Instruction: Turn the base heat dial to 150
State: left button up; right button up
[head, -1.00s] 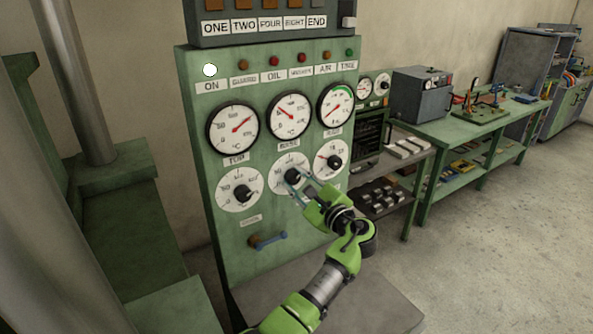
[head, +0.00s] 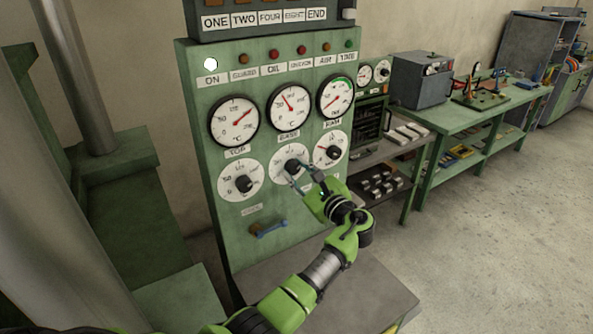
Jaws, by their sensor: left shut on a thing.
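The base heat dial (head: 280,176) is the middle white dial in the lower row, below the gauge labelled BASE (head: 289,107). It has a black knob (head: 291,165) at its centre. My left gripper (head: 296,174) reaches in from the lower right and is shut on this knob. The fingers cover part of the dial's lower right scale, and I cannot read the knob's setting. The needle of the BASE gauge points up and to the left. My right gripper is not in view.
Similar dials sit left (head: 240,180) and right (head: 330,151) of the base dial, the right one close to my gripper. A grey ledge (head: 370,305) juts out under my arm. A green workbench (head: 470,117) stands at right.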

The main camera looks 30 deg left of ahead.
pick_arm(q)
jog(key=o, duration=1.1)
jog(key=shift+r, duration=0.15)
jog(key=shift+c, duration=0.2)
jog(key=shift+o, duration=0.2)
jog(key=shift+w+a, duration=0.1)
jog(key=v, duration=1.2)
